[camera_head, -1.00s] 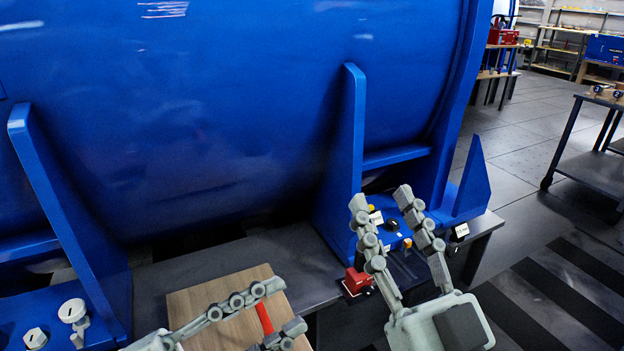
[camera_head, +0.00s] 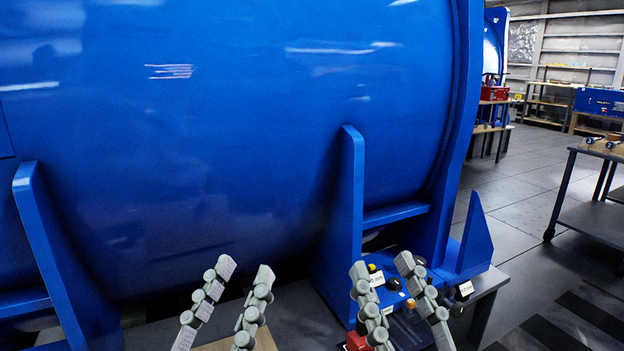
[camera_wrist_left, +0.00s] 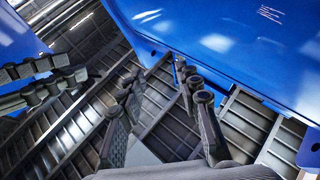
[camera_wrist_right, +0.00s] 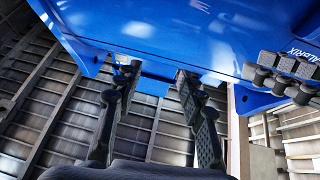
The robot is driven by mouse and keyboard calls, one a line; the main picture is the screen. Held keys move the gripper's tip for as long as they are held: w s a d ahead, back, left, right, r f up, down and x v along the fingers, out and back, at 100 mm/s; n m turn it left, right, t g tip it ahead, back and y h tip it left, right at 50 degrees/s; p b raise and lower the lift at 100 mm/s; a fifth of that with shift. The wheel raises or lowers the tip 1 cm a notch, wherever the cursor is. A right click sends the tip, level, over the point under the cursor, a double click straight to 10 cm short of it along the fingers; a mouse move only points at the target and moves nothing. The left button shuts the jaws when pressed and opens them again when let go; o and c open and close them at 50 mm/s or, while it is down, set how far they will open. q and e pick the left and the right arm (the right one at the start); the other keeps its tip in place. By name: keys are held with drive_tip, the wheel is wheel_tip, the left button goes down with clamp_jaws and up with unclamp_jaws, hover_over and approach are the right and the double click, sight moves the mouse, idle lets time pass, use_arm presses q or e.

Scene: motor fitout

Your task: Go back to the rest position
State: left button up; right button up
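My left gripper (camera_head: 245,273) points up in the lower middle of the head view. Its two grey fingers stand apart with nothing between them. My right gripper (camera_head: 381,267) is to its right, fingers up and spread, in front of the blue motor's foot plate. In the left wrist view the left fingers (camera_wrist_left: 162,92) are apart and empty against the ceiling. In the right wrist view the right fingers (camera_wrist_right: 154,85) are also apart and empty. The big blue motor (camera_head: 230,110) fills most of the head view.
A wooden board (camera_head: 262,341) shows behind the left fingers on a dark bench top (camera_head: 306,318). A red block (camera_head: 357,342) and small labelled parts sit near the right fingers. A dark cart (camera_head: 590,217) stands at the right. Open floor (camera_head: 513,200) lies between motor and cart.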

use_arm(q)
drive_tip(key=w+a+f+g+y+p, duration=0.2)
drive_tip(key=a+f+g+y+p, duration=0.15)
drive_tip(key=f, duration=0.65)
drive_tip(key=w+a+f+g+y+p, duration=0.25)
drive_tip(key=f+g+p, duration=0.2)
drive_tip(key=f, duration=0.65)
use_arm(e)
drive_tip(key=w+d+f+g+h, duration=0.25)
drive_tip(key=f+g, duration=0.25)
drive_tip(key=f, duration=0.6)
drive_tip(key=w+d+f+g+h, duration=0.2)
drive_tip(key=d+f+g+h, duration=0.15)
drive_tip(key=f, duration=0.65)
use_arm(q)
drive_tip(key=s+a+f+n+g+y+p, duration=0.2)
drive_tip(key=s+a+f+g+y+p, duration=0.1)
drive_tip(key=s+a+f+g, duration=0.7)
wheel_tip(320, 180, down, 5)
drive_tip(key=shift+s+a+r+y+p, duration=0.1)
drive_tip(key=shift+s+a+y+p, duration=0.3)
drive_tip(key=shift+s+a+p, duration=0.6)
use_arm(e)
drive_tip(key=s+d+f+m+g+h, duration=0.1)
drive_tip(key=s+d+f+g+h, duration=0.2)
drive_tip(key=s+d+f+g, duration=0.7)
wheel_tip(320, 180, down, 5)
drive_tip(key=s+d, duration=0.2)
drive_tip(key=shift+s+m, duration=0.35)
drive_tip(key=shift+m, duration=0.05)
